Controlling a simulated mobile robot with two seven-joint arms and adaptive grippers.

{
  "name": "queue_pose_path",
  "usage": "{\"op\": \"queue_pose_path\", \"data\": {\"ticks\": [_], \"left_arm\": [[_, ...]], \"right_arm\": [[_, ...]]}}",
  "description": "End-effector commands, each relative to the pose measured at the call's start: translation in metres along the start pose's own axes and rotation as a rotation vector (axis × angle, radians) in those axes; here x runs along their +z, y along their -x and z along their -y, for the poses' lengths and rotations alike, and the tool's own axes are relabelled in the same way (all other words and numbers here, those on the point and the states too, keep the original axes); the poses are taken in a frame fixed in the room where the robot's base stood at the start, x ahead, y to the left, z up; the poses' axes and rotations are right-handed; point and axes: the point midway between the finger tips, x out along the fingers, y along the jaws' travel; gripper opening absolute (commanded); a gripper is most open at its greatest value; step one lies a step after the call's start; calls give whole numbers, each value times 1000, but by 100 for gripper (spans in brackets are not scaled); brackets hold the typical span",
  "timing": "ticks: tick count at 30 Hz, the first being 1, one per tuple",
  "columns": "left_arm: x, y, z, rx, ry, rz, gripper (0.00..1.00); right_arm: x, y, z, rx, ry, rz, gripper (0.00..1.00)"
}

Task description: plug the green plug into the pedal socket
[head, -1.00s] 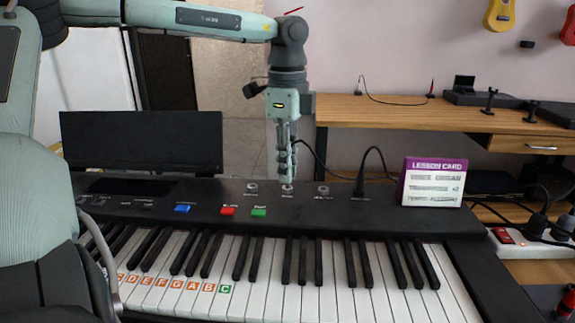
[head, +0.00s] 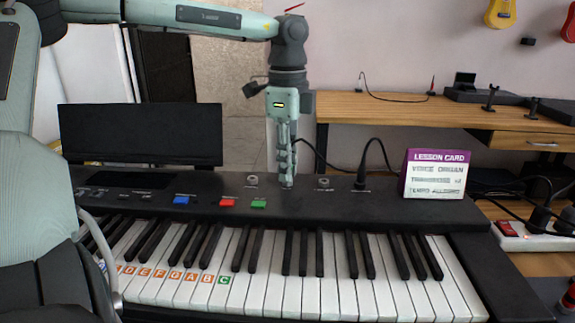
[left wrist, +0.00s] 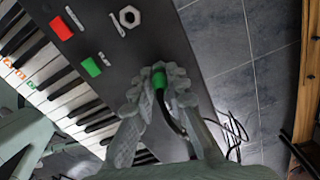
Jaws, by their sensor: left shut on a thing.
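My left gripper (head: 286,180) is shut on the green plug (left wrist: 158,79), with a dark cable trailing from it in the left wrist view. In the head view the fingertips are right at the panel of the black keyboard (head: 130,183), over the middle socket, which they hide. I cannot tell how deep the plug sits. An empty socket (head: 252,180) lies to the left and another (head: 323,183) to the right. A hex-nut socket also shows in the left wrist view (left wrist: 128,18). The labels are too small to read, so I cannot tell which is the pedal socket. My right gripper is not in view.
Blue, red (head: 227,203) and green buttons lie left of the gripper. A wooden desk (head: 400,111) is behind. A power strip (head: 515,235) lies at right.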

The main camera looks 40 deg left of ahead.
Motion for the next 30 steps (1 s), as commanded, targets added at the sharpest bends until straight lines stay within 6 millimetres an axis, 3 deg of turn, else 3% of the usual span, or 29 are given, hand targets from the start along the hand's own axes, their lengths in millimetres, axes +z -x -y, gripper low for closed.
{"op": "queue_pose_path", "data": {"ticks": [6, 7, 13, 23, 30], "left_arm": [[0, -3, -1, 5, 0, -1, 0], [0, -3, -1, 5, 0, -1, 15], [0, -3, -1, 4, 0, -1, 38], [0, 1, 0, 2, 0, -1, 38], [0, 39, 1, -3, 1, 0, 38]], "right_arm": [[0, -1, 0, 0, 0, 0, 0], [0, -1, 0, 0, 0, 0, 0], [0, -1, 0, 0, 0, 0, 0], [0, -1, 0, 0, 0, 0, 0], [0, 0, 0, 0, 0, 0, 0]]}}
